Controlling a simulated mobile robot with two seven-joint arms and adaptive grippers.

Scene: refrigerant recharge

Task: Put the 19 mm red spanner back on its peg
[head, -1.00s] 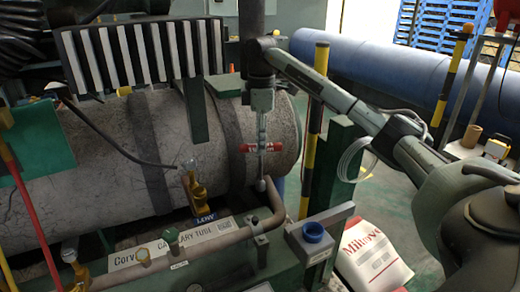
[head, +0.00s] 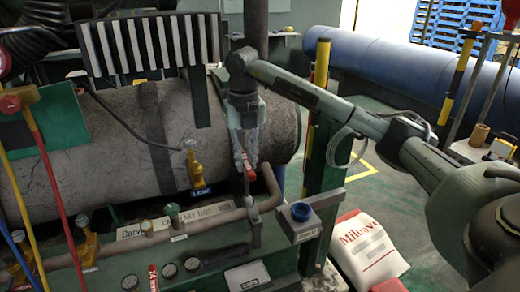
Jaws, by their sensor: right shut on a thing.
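My right gripper (head: 246,170) points down in front of the right end of the big grey cylinder. It is shut on the red spanner (head: 249,174), of which only a short red part shows between and just below the fingertips. The size mark on the spanner cannot be read. I cannot make out a peg for it in this view. My left gripper is not in view.
Below the gripper run a brown pipe (head: 215,222) and a "CAPILLARY TUBE" label. A brass valve (head: 194,167) is left. A white sack (head: 366,252) lies on the floor.

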